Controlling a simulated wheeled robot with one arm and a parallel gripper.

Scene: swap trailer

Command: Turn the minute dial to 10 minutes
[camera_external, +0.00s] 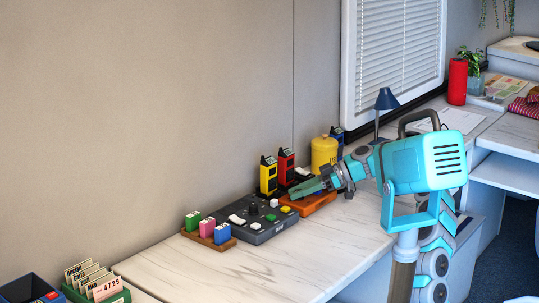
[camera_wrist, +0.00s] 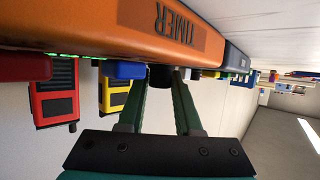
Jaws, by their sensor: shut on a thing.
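The orange timer box (camera_external: 318,204) stands on the white worktop, partly hidden by my arm. In the wrist view the box (camera_wrist: 130,22), marked TIMER, appears upside down across the top. A black dial (camera_wrist: 160,76) sticks out of its face, with a blue button (camera_wrist: 122,70) and a red button (camera_wrist: 25,68) beside it. My gripper (camera_wrist: 163,78) has its two green fingers on either side of the black dial, shut on it. My gripper (camera_external: 296,191) also shows over the timer box in the external view. I cannot read the dial's setting.
A dark grey panel (camera_external: 258,226) with a knob and switches stands left of the timer. A wooden rack (camera_external: 208,239) holds green, pink and blue blocks. Yellow (camera_external: 268,175) and red (camera_external: 286,165) radios and a yellow canister (camera_external: 324,155) stand behind. The worktop's front is clear.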

